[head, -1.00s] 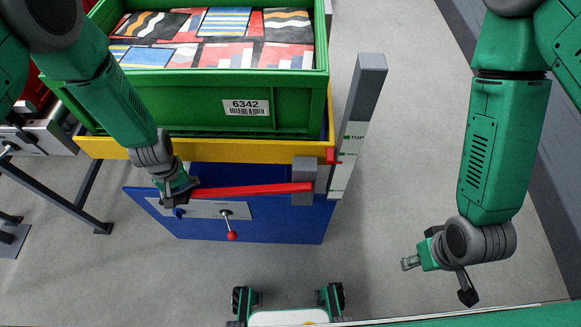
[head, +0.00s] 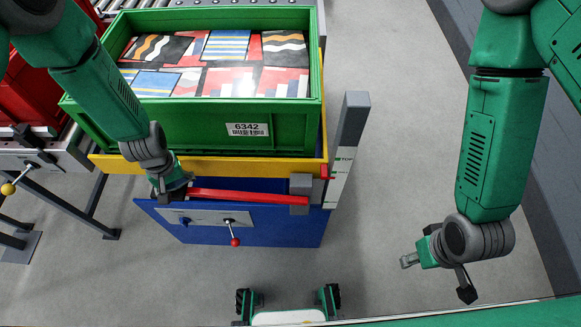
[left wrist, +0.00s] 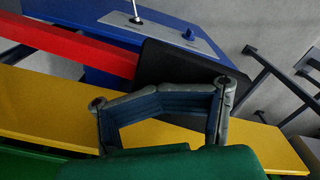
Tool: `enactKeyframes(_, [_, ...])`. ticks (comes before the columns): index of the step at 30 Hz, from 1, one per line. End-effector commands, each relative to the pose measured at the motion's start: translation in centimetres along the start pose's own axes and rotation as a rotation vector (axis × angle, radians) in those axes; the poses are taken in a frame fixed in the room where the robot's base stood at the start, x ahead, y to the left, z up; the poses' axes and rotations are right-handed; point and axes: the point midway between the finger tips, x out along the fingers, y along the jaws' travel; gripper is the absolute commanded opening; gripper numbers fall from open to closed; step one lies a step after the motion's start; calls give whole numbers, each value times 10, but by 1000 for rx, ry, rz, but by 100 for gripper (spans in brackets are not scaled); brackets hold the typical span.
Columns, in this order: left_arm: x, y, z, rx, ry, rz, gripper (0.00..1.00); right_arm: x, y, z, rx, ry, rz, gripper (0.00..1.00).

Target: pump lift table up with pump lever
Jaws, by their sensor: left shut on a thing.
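The lift table has a yellow top (head: 220,167) over a blue base (head: 270,233). The red pump lever (head: 250,197) runs left from a grey block (head: 301,187) across the base's front. My left gripper (head: 170,184) is shut on the lever's left end, where the lever's black grip (left wrist: 185,75) sits by its fingers (left wrist: 160,105) in the left wrist view. The fingers partly hide the grip. A grey post (head: 350,125) with a white "TOP" scale stands at the right, with a red pointer (head: 325,171) beside it, slightly below the TOP mark. My right gripper (head: 436,280) is open and empty, right of the table.
A green crate (head: 190,128) labelled 6342, full of patterned packages, stands on the yellow top. A panel (head: 205,218) on the base carries a blue knob and a red-tipped small lever (head: 235,242). A roller conveyor (head: 285,8) lies behind. Floor at the right is clear.

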Motion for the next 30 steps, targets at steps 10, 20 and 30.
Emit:
enactKeyframes(10, [-76, 0, -1, 0, 1, -1, 0, -60, 0, -3, 0, 0, 0, 40])
enactKeyframes(20, [-89, 0, 0, 0, 0, -1, 0, -68, 0, -4, 0, 0, 0, 40])
enactKeyframes(30, [-89, 0, 0, 0, 1, -1, 0, -68, 0, -4, 0, 0, 0, 40])
